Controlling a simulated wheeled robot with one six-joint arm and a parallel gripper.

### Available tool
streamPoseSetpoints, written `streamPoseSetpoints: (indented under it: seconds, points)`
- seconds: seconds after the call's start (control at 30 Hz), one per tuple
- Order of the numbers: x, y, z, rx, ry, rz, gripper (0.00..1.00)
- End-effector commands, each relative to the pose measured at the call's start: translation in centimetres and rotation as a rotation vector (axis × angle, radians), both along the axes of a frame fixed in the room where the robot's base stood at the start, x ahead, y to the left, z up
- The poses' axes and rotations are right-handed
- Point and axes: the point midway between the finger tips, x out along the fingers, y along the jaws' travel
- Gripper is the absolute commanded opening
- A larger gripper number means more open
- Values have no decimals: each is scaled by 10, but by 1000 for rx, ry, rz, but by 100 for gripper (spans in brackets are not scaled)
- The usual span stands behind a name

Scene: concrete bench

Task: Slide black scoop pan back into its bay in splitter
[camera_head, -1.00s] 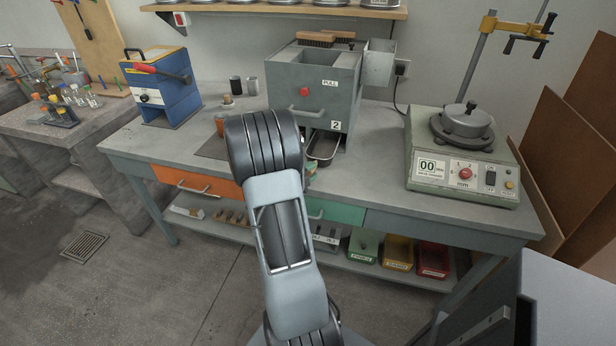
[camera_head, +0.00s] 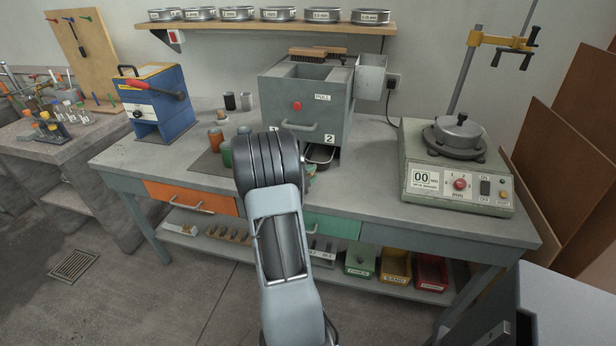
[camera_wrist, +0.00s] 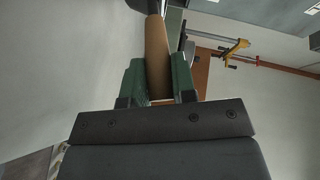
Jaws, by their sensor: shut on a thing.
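The splitter (camera_head: 305,112) is a grey box on the bench with a red knob, a handle, a PULL label and a number 2 plate. A metal pan (camera_head: 320,154) sits in the opening under the number 2. The opening to its left is hidden behind my arm. In the wrist view, my gripper (camera_wrist: 160,85) has green fingers shut on a tan, round handle (camera_wrist: 157,50). A dark part shows beyond the handle at the top edge; I cannot tell for sure that it is the black scoop pan. In the head view my arm hides the gripper.
A blue machine (camera_head: 157,100) and several small cups (camera_head: 216,138) stand left of the splitter. A sieve shaker (camera_head: 455,165) stands to the right, with bare bench between. A shelf (camera_head: 260,27) holds sieves above.

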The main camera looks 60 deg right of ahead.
Motion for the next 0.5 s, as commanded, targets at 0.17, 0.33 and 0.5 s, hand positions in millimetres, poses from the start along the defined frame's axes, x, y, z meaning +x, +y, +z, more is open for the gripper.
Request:
streamPoseSetpoints:
  seconds: [0.17, 0.33, 0.5]
  points:
    - [3, -11, 0, -3, -1, -2, 0]
    - [5, -19, -1, -2, -2, -1, 0]
    - [7, -24, -2, -1, -1, -1, 0]
